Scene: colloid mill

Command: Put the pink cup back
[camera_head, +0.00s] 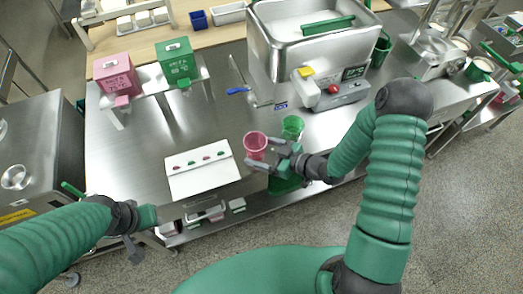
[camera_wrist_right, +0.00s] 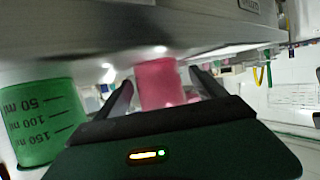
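The pink cup (camera_head: 255,145) is near the front edge of the steel table, right of the white board. My right gripper (camera_head: 262,152) has its fingers on either side of it. In the right wrist view the pink cup (camera_wrist_right: 158,82) is between the two spread fingers (camera_wrist_right: 160,90), with a narrow gap on each side. I cannot tell whether its base touches the table. A green cup (camera_head: 293,126) stands just right of it; its volume marks show in the right wrist view (camera_wrist_right: 42,120). My left gripper (camera_head: 135,248) hangs empty in front of the table; its finger opening is unclear.
A white board (camera_head: 202,172) with small coloured pieces lies left of the cups. Pink (camera_head: 115,74) and green (camera_head: 178,62) dispenser boxes stand at the back left. The steel mill (camera_head: 310,45) stands behind the cups. The table's left middle (camera_head: 135,140) is clear.

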